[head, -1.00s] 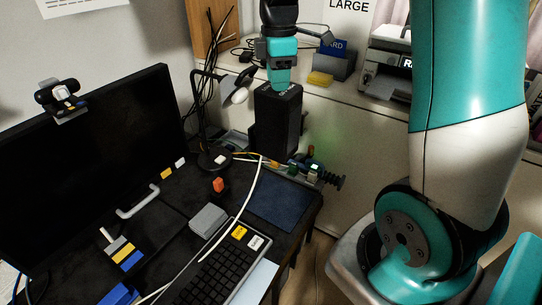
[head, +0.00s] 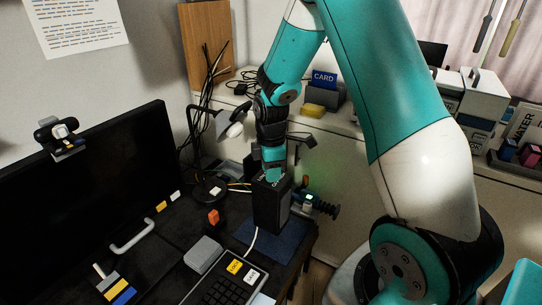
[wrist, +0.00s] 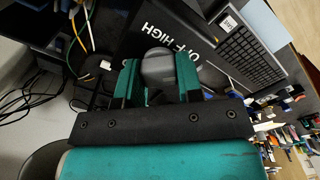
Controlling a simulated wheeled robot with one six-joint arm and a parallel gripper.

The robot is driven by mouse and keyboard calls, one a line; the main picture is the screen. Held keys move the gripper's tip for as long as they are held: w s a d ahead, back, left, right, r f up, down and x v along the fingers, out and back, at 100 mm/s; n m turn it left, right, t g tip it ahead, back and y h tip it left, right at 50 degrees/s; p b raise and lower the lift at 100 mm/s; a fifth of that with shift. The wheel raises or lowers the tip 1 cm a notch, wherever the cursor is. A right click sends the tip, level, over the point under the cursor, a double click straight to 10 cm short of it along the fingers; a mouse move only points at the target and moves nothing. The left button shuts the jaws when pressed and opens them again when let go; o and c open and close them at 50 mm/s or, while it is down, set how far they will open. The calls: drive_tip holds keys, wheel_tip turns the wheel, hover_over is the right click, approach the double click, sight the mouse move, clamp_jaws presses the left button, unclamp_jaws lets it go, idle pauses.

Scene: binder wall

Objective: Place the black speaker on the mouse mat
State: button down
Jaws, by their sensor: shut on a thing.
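The black speaker (head: 270,205) is an upright dark box at the right end of the desk. My gripper (head: 271,175) is shut on its top from above. In the wrist view, my teal fingers (wrist: 157,72) are on either side of a grey rounded part, and the dark face with "OFF HIGH" lettering (wrist: 185,30) lies beyond them. The dark blue mouse mat (head: 288,240) lies under and around the speaker's lower end, partly hidden by it. I cannot tell whether the speaker's base touches the mat.
A desk lamp (head: 213,180) and cables stand to the left behind the speaker. A monitor (head: 85,195) fills the left. Small items sit behind the mat's right side.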

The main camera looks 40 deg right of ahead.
sight(271, 201)
drive_tip(key=shift+f, duration=1.9)
drive_tip(key=shift+f, duration=0.15)
drive_tip(key=c, duration=0.8)
unclamp_jaws()
